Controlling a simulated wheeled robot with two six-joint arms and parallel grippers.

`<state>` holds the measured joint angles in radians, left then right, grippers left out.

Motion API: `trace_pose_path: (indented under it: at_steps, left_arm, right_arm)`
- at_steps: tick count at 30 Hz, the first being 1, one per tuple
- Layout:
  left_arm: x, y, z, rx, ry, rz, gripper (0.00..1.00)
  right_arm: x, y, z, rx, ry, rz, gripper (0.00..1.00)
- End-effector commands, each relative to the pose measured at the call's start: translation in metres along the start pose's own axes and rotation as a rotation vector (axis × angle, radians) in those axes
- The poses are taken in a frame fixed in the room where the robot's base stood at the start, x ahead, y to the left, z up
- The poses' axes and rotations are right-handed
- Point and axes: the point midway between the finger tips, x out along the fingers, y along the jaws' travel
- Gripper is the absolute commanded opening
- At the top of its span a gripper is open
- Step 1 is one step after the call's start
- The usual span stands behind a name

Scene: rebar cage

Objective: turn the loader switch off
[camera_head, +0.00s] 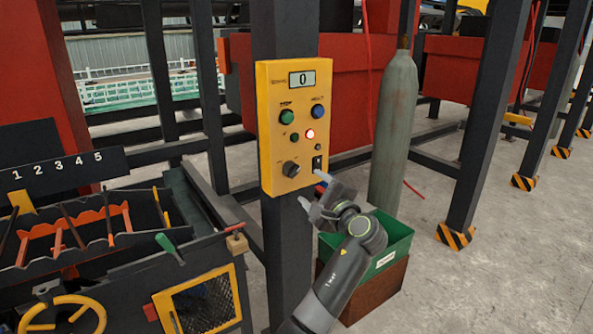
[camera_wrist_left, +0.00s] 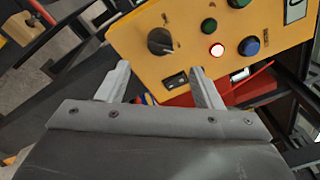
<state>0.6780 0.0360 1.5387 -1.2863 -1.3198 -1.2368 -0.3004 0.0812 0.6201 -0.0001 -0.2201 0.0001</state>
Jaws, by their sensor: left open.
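The yellow control panel (camera_head: 295,88) is fixed to a dark upright post. It carries a dark rotary knob (camera_head: 290,169) at lower left and a small black rocker-like switch (camera_head: 317,162) at lower right; their labels are too small to read. A red lamp (camera_head: 310,134) glows above them. My left gripper (camera_head: 313,190) is open and empty by the panel's lower right corner, just below the small switch. In the left wrist view, the knob (camera_wrist_left: 161,41) and small switch (camera_wrist_left: 175,82) appear beyond the fingers, the switch close to the right finger. I cannot tell whether they touch.
A green bin (camera_head: 392,243) on a brown box stands behind my left arm. A grey gas cylinder (camera_head: 393,125) stands right of the panel. A dark machine with a yellow handwheel (camera_head: 62,314) fills the left. The floor at the right is clear beside striped posts.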

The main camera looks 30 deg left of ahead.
Motion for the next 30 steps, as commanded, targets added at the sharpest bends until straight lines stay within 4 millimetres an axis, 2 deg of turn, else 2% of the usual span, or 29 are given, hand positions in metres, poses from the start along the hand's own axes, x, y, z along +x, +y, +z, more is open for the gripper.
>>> trace_pose_path:
  at_steps: [1,6,13,18,27,30]
  left_arm:
    - [0.013,-0.002,0.003,0.004,-0.005,-0.001,0.60]
    - [0.050,-0.003,0.003,0.003,-0.004,0.000,0.60]
    - [0.085,-0.001,0.001,0.001,-0.001,-0.001,0.60]
    - [0.097,0.000,0.000,-0.001,0.000,0.000,0.60]
    - [0.099,0.000,0.000,-0.001,0.001,0.000,0.60]
    - [0.098,0.000,0.000,-0.001,0.001,0.000,0.48]
  right_arm:
    - [-0.005,0.000,-0.001,0.000,0.000,0.000,0.36]
    - [-0.013,0.001,-0.002,0.000,0.000,0.000,0.36]
    - [-0.020,0.001,-0.002,0.000,0.000,-0.001,0.36]
    - [-0.021,0.001,-0.003,0.001,0.000,-0.001,0.36]
    - [-0.021,0.000,-0.003,0.001,0.001,-0.002,0.36]
    - [-0.021,0.000,-0.003,0.001,0.001,-0.002,0.36]
